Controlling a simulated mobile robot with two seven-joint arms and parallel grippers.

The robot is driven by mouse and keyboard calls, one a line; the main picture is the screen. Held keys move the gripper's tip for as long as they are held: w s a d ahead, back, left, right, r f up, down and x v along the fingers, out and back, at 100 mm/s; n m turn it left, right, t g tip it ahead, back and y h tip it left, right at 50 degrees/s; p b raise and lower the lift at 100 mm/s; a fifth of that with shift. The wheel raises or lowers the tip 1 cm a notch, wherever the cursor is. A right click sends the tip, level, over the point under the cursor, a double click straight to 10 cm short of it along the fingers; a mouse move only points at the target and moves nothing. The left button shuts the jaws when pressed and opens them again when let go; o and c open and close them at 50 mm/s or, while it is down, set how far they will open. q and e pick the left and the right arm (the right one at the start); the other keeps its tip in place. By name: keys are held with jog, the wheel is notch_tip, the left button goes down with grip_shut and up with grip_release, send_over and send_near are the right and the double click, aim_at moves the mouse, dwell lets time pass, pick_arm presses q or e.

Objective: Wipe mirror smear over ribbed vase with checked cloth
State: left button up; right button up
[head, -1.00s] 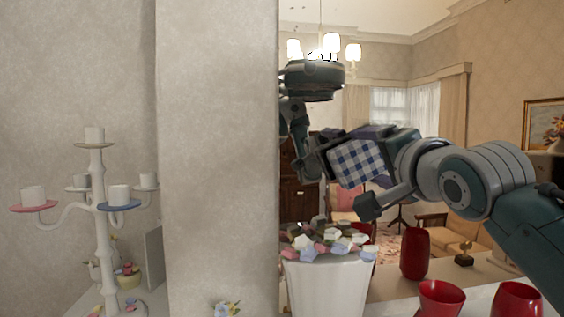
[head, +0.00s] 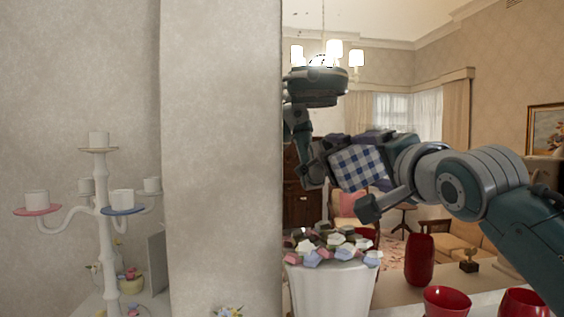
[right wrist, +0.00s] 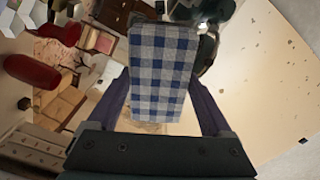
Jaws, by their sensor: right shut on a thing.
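The blue-and-white checked cloth (head: 357,168) is in my right gripper (head: 345,160), in front of the mirror (head: 440,75) and above the ribbed vase. The cloth also fills the middle of the right wrist view (right wrist: 160,72), a flat pad between the two fingers. The white ribbed vase (head: 330,287) stands below, heaped with coloured pebble-like pieces. Small dark specks (right wrist: 262,75) show on the pale area at right in the wrist view; I cannot tell whether they are the smear. No clear smear shows above the vase; the arm and cloth cover part of that area. My left gripper is not in view.
Red vessels stand at lower right: a tall vase (head: 419,262) and a low cup (head: 446,302). The mirror reflects a room and parts of my body.

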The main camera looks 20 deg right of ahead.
jog(key=shift+w+d, duration=0.1)
jog(key=shift+w, duration=0.4)
jog(key=shift+d, duration=0.1)
jog(key=shift+s+d+r, duration=0.1)
jog(key=shift+s+d, duration=0.15)
jog(key=shift+d, duration=0.5)
jog(key=shift+s+d+p, duration=0.15)
jog(key=shift+s+d, duration=0.05)
jog(key=shift+d, duration=0.55)
jog(key=shift+s+d+p, duration=0.15)
jog(key=shift+d, duration=0.6)
jog(key=s+d, duration=0.1)
jog(key=d, duration=0.6)
jog(key=shift+s, duration=0.3)
